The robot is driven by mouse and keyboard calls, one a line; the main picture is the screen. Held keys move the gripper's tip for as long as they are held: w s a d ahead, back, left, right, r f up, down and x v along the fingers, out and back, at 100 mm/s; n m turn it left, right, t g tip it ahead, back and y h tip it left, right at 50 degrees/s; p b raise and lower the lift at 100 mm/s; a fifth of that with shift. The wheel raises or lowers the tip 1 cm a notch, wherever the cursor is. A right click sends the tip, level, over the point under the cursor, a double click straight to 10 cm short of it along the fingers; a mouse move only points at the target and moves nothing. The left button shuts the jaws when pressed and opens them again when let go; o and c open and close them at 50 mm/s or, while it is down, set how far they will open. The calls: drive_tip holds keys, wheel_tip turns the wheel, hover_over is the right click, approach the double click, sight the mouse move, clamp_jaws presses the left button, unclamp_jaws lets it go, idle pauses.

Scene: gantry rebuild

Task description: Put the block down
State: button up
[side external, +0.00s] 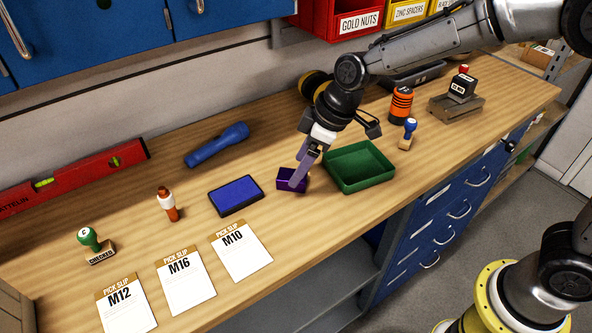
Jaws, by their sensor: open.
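A small purple block (285,182) rests on the wooden bench, just left of a green open tray (336,180). My gripper (298,182) points down at the block, with its fingers at or around the block's right part. Its jaws are open. The fingers hide part of the block, and I cannot tell whether they touch it.
A blue ink pad (236,195) lies left of the block. Pick slips (186,280) lie at the front. A blue-handled stamp (408,133) stands right of the tray.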

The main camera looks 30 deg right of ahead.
drive_tip(key=v, duration=0.9)
drive_tip(key=s+d+r+m+t+h, duration=0.1)
drive_tip(key=s+d+r+m, duration=0.4)
drive_tip(key=s+d, duration=0.65)
drive_tip(key=s+d+f+m+h, duration=0.1)
drive_tip(key=s+d+m, duration=0.1)
drive_tip(key=s, duration=0.4)
drive_tip(key=s+d+f+m+t+h, duration=0.1)
drive_tip(key=s+d+f+m, duration=0.1)
drive_tip(key=s, duration=0.4)
drive_tip(key=shift+s+d, duration=0.4)
drive_tip(key=shift+d, duration=0.3)
